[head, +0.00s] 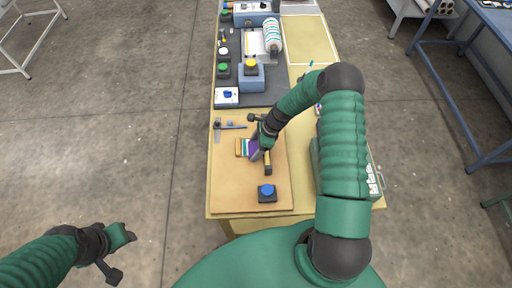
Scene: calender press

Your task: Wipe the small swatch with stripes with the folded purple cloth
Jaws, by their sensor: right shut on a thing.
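The small striped swatch (240,147) lies on the tan board in the middle of the table, with orange, white and other coloured bands showing. The folded purple cloth (253,150) is at the swatch's right end and seems to cover part of it. Whether it presses on the swatch or hovers just above is too small to tell. My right gripper (262,140) is shut on the cloth, reaching in from the right; its fingertips are partly hidden. My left gripper (121,238) is over the floor, left of the table, away from the swatch; its finger opening is not clear.
A yellow-and-black handled tool (267,162) lies close to the right of the cloth. A blue button box (267,193) stands nearer me. A caliper-like tool (230,126) lies behind the swatch. Button boxes and a roller (272,35) stand farther back. A green case (318,170) is at right.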

